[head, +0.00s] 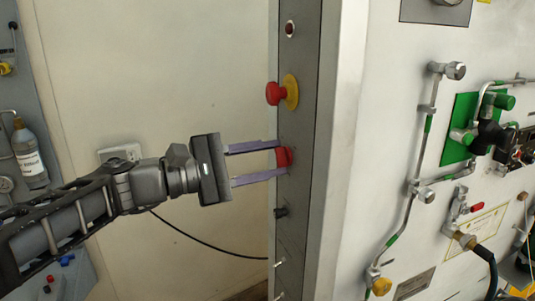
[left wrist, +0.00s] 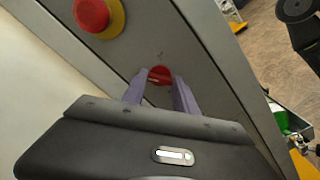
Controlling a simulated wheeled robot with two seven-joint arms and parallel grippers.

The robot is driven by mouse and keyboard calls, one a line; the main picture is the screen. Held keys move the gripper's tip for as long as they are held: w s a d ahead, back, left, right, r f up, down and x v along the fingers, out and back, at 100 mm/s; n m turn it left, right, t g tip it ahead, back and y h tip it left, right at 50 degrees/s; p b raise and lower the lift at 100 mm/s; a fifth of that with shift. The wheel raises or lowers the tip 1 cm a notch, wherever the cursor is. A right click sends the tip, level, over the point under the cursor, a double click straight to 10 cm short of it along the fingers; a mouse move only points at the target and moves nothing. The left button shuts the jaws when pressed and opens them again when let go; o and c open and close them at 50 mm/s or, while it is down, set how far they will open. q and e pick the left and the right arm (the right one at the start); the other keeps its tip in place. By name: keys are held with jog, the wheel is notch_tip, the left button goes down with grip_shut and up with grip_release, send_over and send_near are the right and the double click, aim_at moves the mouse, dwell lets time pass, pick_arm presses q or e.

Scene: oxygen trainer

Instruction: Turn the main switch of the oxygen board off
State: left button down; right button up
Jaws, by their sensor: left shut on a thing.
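The main switch (head: 283,157) is a red knob on the narrow grey side face of the oxygen board (head: 310,120). In the left wrist view the red switch (left wrist: 160,74) sits between the tips of my left gripper (left wrist: 160,88). In the head view my left gripper (head: 280,160) reaches in from the left, one purple finger above the knob and one below. It is shut on the red switch. The fingers partly cover the knob, so its turned position cannot be told. My right gripper is not in view.
A red mushroom button on a yellow base (head: 275,93) sits just above the switch. A small dark knob (head: 281,212) sits below it. Pipes and a green valve block (head: 458,128) are on the board's front. A labelled bottle (head: 29,155) stands at the far left.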

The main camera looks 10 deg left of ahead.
pick_arm(q)
jog(key=shift+n+p, duration=0.35)
jog(key=shift+n, duration=0.65)
jog(key=c, duration=1)
grip_release()
jog(key=shift+o, duration=0.2)
jog(key=shift+a, duration=0.1)
jog(key=b+v, duration=0.1)
jog(key=v, duration=0.6)
jog(key=shift+s+a, duration=0.2)
jog(key=shift+a, duration=0.05)
